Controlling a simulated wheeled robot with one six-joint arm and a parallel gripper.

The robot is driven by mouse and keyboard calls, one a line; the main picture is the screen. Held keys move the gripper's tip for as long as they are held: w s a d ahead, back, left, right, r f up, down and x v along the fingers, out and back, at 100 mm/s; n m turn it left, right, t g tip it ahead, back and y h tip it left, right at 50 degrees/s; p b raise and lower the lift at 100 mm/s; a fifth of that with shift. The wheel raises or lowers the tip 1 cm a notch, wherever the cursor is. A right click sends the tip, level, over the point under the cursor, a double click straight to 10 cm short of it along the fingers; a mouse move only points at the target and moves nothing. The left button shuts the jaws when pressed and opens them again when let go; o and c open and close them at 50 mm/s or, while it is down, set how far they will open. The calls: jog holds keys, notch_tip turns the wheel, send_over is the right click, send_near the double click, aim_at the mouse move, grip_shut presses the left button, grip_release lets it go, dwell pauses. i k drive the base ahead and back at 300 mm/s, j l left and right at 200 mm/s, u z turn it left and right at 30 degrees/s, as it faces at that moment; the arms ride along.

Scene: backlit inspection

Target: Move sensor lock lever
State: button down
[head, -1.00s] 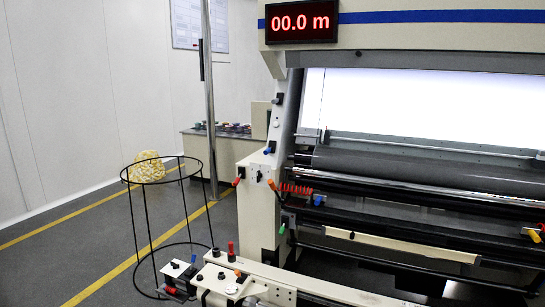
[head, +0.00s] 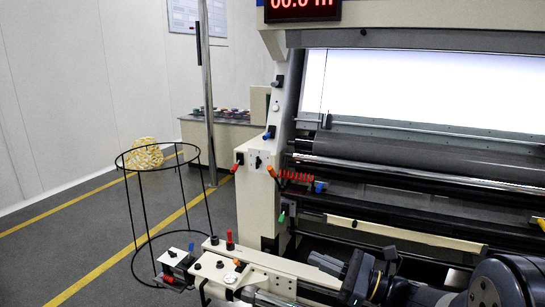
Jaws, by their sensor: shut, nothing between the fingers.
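Several small coloured levers show, and I cannot tell which one is the sensor lock lever. On the low cream arm in front, a red lever (head: 229,239) stands upright beside a black knob, with an orange knob (head: 237,262) nearer. A small blue lever (head: 191,248) is on the black and white block (head: 176,262) at the cream arm's left end. My gripper (head: 318,262) reaches in from the lower right, its fingers shut and empty, pointing left. In the picture it is right of the red lever and apart from it.
The inspection machine's roller (head: 400,160) and bright backlit panel (head: 430,90) fill the right. Its side post carries red, orange, blue and green handles. A black wire hoop stand (head: 147,205) with a yellow-white bundle (head: 145,152) behind stands left, on open floor.

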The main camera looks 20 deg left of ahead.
aim_at(267, 135)
jog(key=i+j, duration=0.25)
jog(key=i, duration=0.25)
jog(key=i+j, duration=0.25)
jog(key=i, duration=0.2)
jog(key=i+j+u, duration=0.1)
jog(key=i+j, duration=0.15)
jog(key=i, duration=0.25)
jog(key=i+j, duration=0.25)
jog(key=i, duration=0.25)
jog(key=i+j, duration=0.2)
jog(key=i, duration=0.3)
